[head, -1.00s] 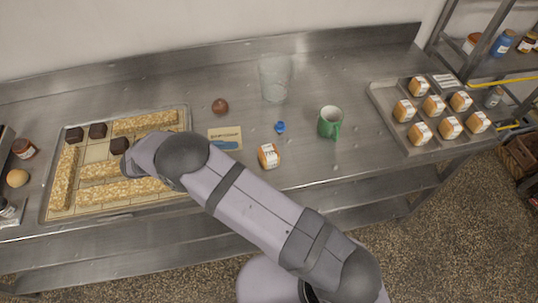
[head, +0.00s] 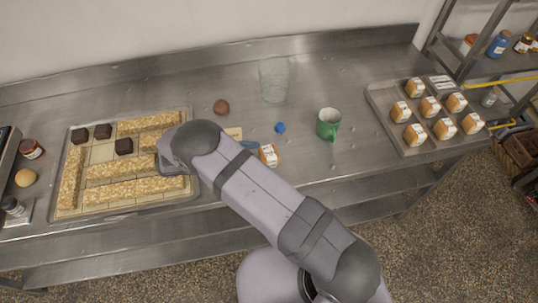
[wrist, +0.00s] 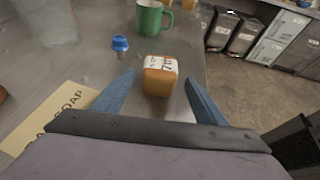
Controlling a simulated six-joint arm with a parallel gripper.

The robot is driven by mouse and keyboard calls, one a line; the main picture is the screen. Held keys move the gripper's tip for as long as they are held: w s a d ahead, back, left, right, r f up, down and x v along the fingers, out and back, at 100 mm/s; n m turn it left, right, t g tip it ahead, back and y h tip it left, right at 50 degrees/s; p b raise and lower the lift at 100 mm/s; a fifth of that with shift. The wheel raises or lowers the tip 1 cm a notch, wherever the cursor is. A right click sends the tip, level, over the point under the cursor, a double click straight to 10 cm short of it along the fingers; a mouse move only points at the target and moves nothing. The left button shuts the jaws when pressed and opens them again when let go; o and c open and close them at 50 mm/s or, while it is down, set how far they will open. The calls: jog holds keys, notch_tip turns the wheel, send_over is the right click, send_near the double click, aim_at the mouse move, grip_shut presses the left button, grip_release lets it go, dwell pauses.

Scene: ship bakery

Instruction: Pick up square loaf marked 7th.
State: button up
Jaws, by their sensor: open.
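A square loaf (wrist: 160,76) with a golden-brown crust and a white label stands on the steel counter near its front edge. The label seems to read "7th", turned sideways in the wrist view. In the head view the loaf (head: 269,155) is just right of my forearm. My gripper (wrist: 157,92) is open, its two blue fingers spread left and right of the loaf's near side in the wrist view. The loaf is not clasped. In the head view my arm hides most of the gripper.
A blue cap (wrist: 120,45), a green mug (head: 328,124) and a clear glass container (head: 274,80) stand behind the loaf. A card (wrist: 52,118) lies to the left. A tray of similar loaves (head: 375,100) is at right; a tray with long bars (head: 52,205) is at left.

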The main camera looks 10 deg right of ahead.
aim_at(269, 156)
jog(key=shift+w+d+p, duration=0.1)
jog(key=shift+d+p, duration=0.6)
jog(key=shift+d, duration=0.1)
jog(key=p+x, duration=0.1)
jog(key=x, duration=0.1)
jog(key=shift+w+d+f+p, duration=0.15)
jog(key=shift+d+f+p, duration=0.05)
jog(key=shift+d+p, duration=0.15)
jog(key=shift+d+f, duration=0.25)
jog(key=c, duration=1.1)
